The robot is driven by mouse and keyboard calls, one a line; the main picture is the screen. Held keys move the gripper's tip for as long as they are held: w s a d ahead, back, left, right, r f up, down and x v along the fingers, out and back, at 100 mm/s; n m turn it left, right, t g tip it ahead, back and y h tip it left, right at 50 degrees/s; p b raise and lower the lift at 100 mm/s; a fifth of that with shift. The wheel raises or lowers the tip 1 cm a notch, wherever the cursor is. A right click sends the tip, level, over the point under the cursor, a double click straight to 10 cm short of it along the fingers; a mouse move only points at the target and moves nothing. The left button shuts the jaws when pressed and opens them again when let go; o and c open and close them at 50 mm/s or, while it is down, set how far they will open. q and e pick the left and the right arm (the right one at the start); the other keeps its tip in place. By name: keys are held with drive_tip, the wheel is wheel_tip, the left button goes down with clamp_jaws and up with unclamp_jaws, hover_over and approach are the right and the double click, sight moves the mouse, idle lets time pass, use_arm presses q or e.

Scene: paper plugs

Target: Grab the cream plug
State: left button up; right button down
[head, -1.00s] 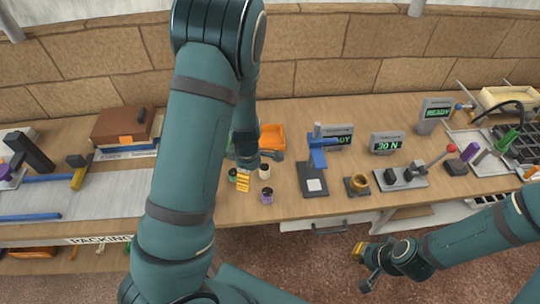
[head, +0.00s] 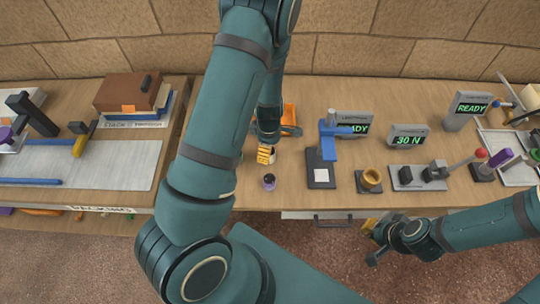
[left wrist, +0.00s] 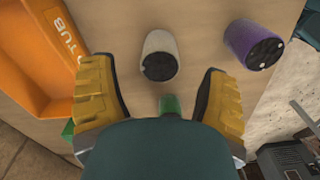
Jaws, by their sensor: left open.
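The cream plug (left wrist: 160,55) stands on the wooden bench in the left wrist view, a short round piece with a dark end. My left gripper (left wrist: 158,80) is open, with one yellow finger on each side and the plug beyond and between the tips. In the head view my left gripper (head: 265,155) is low over the bench and mostly covers the cream plug. My right gripper (head: 371,240) is in front of the bench, away from the plugs; its finger gap is unclear.
A purple plug (left wrist: 253,43) stands right of the cream one. A green plug (left wrist: 170,104) is partly hidden behind my gripper. An orange tub (left wrist: 32,60) lies to the left. A blue press (head: 328,140) stands to the right on the bench.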

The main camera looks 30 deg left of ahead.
sight(271, 157)
use_arm(q)
drive_tip(key=shift+w+d+f+b, duration=0.1)
drive_tip(key=shift+d+f+b, duration=0.1)
drive_tip(key=shift+f, duration=1.2)
drive_tip(key=shift+d+f+b, duration=0.1)
drive_tip(key=shift+d+f, duration=0.1)
drive_tip(key=shift+f, duration=1.15)
drive_tip(key=c, duration=1.1)
